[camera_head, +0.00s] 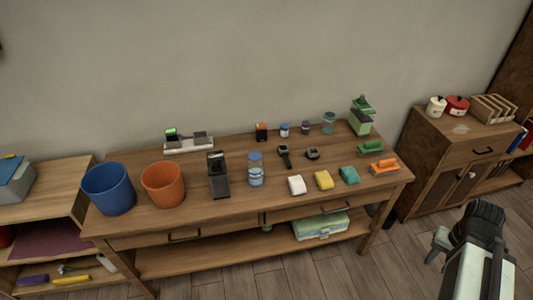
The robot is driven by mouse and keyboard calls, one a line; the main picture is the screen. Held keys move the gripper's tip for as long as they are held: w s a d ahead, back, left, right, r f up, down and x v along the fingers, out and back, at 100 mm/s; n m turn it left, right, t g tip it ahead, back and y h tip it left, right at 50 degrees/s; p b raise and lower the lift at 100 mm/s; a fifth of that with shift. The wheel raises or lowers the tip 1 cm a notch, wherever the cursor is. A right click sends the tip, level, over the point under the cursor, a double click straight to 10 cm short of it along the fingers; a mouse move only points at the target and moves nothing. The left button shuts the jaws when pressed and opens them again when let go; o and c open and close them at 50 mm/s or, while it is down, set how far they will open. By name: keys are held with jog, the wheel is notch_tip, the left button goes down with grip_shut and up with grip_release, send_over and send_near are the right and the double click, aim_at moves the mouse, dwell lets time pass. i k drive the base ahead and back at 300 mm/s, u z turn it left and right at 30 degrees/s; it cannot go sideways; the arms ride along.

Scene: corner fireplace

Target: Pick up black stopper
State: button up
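Two small black things lie near the middle of the wooden table. One is a short, rounded black piece (312,153), which may be the black stopper. The other is a longer black piece (284,156) just to its left. They are too small to tell for sure which is the stopper. My arm shows at the lower right, above the floor and well to the right of the table.
The wooden table (230,207) also holds a blue bucket (108,189), an orange bucket (163,185), a tall black device (218,178), a blue-lidded jar (255,170), and white (297,185), yellow (323,180) and teal (349,175) blocks. A cabinet (455,150) stands to the right.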

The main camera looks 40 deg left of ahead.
aim_at(215, 162)
jog(key=z, duration=0.85)
jog(key=k, duration=3)
jog(key=u, duration=2.45)
jog(key=i, duration=1)
